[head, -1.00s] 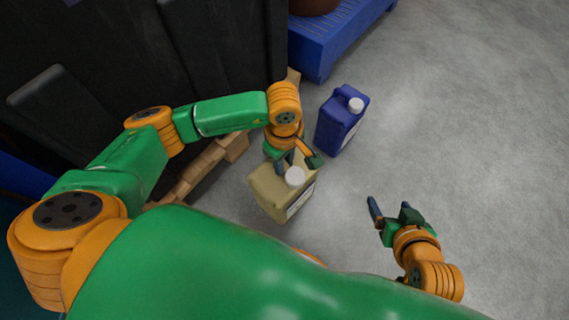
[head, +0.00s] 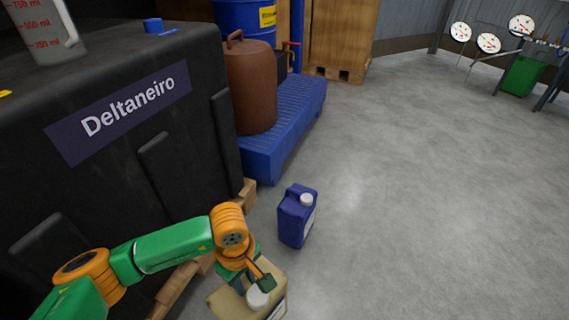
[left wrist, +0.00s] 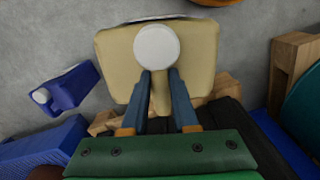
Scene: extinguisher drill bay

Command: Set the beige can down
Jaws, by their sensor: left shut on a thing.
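The beige can (head: 224,306) has a white cap and a pale label; in the head view it is at the bottom edge, partly cut off. My left gripper (head: 252,284) is over its top, shut on its handle. In the left wrist view the beige can (left wrist: 115,62) fills the upper middle, and the two fingers of my left gripper (left wrist: 160,88) lie on either side of the handle, just below the cap. The can's base is hidden, so I cannot tell whether it touches the floor. My right gripper is not in view.
A blue can (head: 294,222) with a white cap stands on the grey floor just beyond the beige can. A black container (head: 120,165) on a wooden pallet is at left. A blue spill platform (head: 290,135) carries a brown drum (head: 250,90).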

